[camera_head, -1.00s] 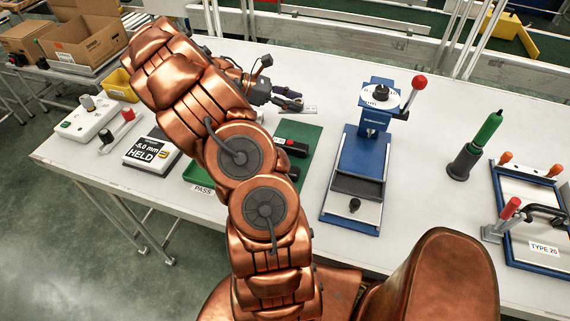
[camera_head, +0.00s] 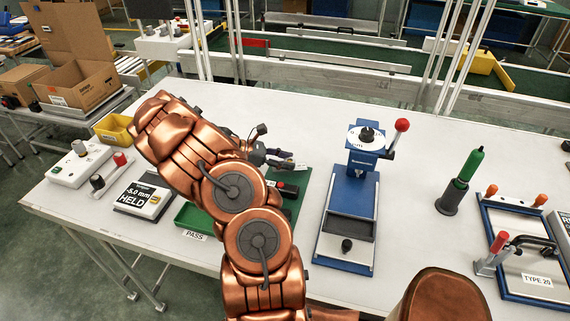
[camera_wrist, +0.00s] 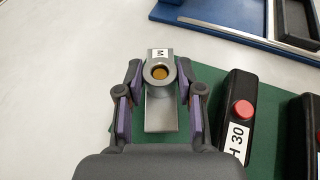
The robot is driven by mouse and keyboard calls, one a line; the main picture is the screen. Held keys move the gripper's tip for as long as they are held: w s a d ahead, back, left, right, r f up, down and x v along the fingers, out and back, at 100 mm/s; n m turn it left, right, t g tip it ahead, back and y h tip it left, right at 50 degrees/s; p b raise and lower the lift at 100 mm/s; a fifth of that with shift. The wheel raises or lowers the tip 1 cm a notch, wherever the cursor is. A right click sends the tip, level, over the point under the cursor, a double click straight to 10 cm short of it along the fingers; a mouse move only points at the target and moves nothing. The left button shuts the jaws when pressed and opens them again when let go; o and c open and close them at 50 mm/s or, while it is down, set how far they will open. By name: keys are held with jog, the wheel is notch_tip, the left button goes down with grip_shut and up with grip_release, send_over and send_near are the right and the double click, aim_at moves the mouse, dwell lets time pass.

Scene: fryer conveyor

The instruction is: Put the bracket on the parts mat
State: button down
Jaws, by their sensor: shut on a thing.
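A grey metal bracket (camera_wrist: 160,115) with a round hole and a white "M" label is held in my gripper (camera_wrist: 160,78). The two fingers press on its sides. My gripper also shows in the head view (camera_head: 284,159), at the far edge of a green mat (camera_head: 304,188). In the wrist view the green mat (camera_wrist: 213,84) lies below and right of the bracket, whose labelled end points past the mat's edge over the pale table. The bracket's height above the mat cannot be told. My arm hides much of the mat in the head view.
Black blocks with red buttons, one marked "H 30" (camera_wrist: 236,118), lie on the mat right of my gripper. A blue fixture (camera_head: 350,205) with a red-knobbed lever stands right of the mat. A scale marked "HELD" (camera_head: 145,199) and a yellow bin (camera_head: 113,130) are left.

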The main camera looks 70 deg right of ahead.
jog(key=shift+f, duration=0.95)
jog(key=shift+f, duration=0.1)
jog(key=c, duration=0.7)
grip_release()
jog(key=b+v, duration=0.2)
jog(key=v, duration=0.8)
jog(key=shift+w+a, duration=0.15)
jog(key=shift+w, duration=0.1)
jog(key=shift+v, duration=0.8)
